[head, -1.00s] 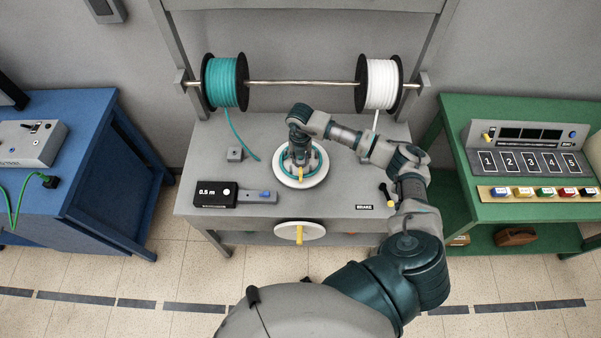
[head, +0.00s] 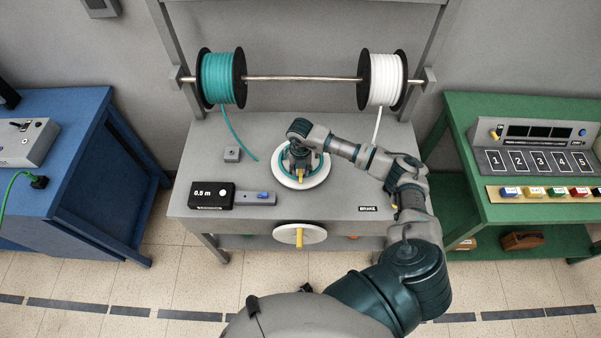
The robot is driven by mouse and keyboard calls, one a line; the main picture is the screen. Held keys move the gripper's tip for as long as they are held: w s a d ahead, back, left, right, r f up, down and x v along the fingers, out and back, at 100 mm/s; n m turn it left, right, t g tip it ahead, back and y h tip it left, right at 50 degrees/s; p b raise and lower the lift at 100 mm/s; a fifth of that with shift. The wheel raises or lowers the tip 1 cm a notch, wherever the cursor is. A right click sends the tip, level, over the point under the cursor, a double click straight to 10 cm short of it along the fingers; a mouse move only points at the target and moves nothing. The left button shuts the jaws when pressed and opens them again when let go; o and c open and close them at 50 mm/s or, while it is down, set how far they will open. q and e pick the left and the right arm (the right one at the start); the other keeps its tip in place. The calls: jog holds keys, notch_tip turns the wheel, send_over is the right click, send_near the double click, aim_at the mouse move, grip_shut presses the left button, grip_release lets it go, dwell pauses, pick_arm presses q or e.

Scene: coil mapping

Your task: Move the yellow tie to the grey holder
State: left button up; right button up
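A small yellow piece (head: 299,178), which may be the yellow tie, shows at the front of a teal coil (head: 323,167) on a white round plate (head: 318,179). My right gripper (head: 299,170) points down over the middle of this plate, close to the yellow piece. Its fingers are hidden or too small to tell whether they are open, or whether they touch the piece. A small grey block (head: 232,153), possibly the grey holder, stands on the grey bench to the left of the plate. My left gripper is not in view.
A black 0.5 m box (head: 208,195) lies at the bench's front left. A teal reel (head: 221,79) and a white reel (head: 383,80) hang on a bar behind. A white wheel (head: 312,235) with a yellow handle is on the bench front. A green bench (head: 470,217) stands right.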

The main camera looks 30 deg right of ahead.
jog(key=c, duration=0.5)
grip_shut()
jog(key=shift+r, duration=0.1)
jog(key=shift+r+p, duration=0.65)
jog(key=shift+r, duration=0.1)
jog(key=shift+r, duration=0.2)
jog(key=shift+r+p, duration=1.35)
jog(key=shift+r, duration=0.35)
jog(key=shift+f, duration=0.2)
